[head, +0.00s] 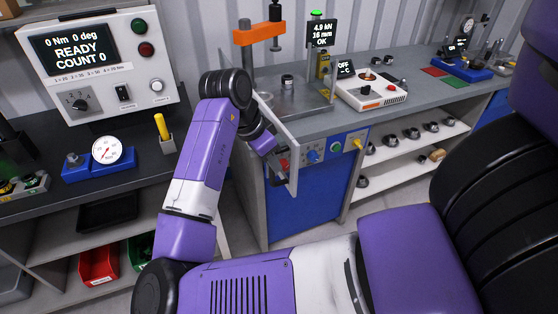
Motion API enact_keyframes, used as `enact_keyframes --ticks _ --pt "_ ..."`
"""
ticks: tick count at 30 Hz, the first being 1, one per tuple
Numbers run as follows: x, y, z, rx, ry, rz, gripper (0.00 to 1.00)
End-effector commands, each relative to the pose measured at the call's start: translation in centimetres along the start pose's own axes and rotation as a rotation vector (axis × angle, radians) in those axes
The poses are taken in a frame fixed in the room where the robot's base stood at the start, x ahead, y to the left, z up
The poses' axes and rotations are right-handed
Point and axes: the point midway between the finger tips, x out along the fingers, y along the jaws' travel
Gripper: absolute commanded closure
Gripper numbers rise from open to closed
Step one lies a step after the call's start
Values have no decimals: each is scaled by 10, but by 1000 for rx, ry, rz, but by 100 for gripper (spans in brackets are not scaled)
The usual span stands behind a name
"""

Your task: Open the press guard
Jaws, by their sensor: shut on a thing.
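The press (258,36) stands on the middle bench, with an orange head and a dark ram above a base plate. The press guard (292,142) is a pale-edged panel at the press's front left, angled out past the bench's front edge. My arm reaches up from below and bends down to the guard. My gripper (283,164) is at the panel's lower part, shut on the guard. Its fingers are small and partly hidden by the wrist and the panel, so the exact spot of the grip is hard to see.
A small display (321,33) beside the press reads 4.9 kN, 16 mm, OK. A white control box (370,92) stands right of the press. A torque tester (98,62) and a dial gauge (107,150) are on the left bench. Blue cabinet (310,195) below; open floor between benches.

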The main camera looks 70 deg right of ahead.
Motion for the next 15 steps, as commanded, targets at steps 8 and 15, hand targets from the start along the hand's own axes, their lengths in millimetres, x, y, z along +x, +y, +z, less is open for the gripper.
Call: enact_keyframes --ticks 8,15 --pt "-2 -3 5 -4 -2 1 100" --pt "-2 -3 5 -5 -3 0 100"
